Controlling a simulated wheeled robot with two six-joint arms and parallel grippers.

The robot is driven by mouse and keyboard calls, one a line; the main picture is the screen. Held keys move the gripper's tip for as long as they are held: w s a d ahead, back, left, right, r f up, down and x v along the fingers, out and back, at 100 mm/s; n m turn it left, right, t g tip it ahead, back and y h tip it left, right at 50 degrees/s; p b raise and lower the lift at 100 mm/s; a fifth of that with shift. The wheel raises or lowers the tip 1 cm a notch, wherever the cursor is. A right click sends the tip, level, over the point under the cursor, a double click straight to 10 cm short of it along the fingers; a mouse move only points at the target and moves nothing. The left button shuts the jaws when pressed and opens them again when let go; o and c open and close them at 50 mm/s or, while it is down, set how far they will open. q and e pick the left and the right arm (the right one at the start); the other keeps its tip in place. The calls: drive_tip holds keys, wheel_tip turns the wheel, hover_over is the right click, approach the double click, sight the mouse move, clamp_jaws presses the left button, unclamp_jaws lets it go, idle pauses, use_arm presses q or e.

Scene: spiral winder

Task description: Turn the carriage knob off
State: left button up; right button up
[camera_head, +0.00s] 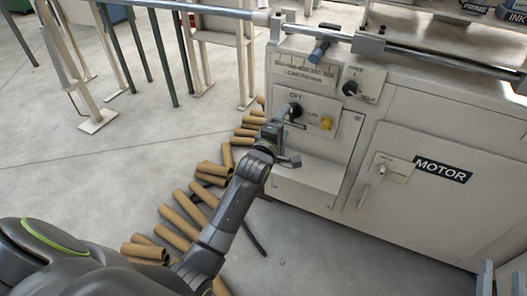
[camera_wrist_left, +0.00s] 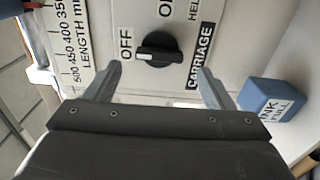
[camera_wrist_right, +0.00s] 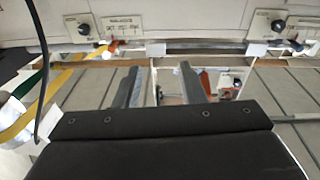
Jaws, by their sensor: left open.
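My right gripper (camera_wrist_right: 160,88) is open and empty, away from this panel.
A yellow knob (camera_head: 326,122) is right of the carriage knob, and another black knob (camera_head: 350,88) is above right. Cardboard tubes (camera_head: 180,218) lie on the floor. A MOTOR door (camera_head: 420,190) is at right.

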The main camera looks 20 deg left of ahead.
use_arm(q)
drive_tip(key=s+p, duration=0.2)
drive_tip(key=s, duration=1.1)
drive_tip(key=shift+s+a, duration=0.15)
drive_tip(key=shift+a, duration=0.05)
use_arm(e)
drive_tip(key=s+a+f+g+y, duration=0.1)
drive_tip(key=s+f+g, duration=0.2)
drive_tip(key=f+g, duration=0.2)
drive_tip(key=s+f+g+y, duration=0.1)
drive_tip(key=s+f+g, duration=0.3)
drive_tip(key=f, duration=0.5)
drive_tip(key=shift+s+a+f+m+g, duration=0.15)
drive_tip(key=shift+a+f+m+g, duration=0.25)
drive_tip(key=shift+g, duration=0.2)
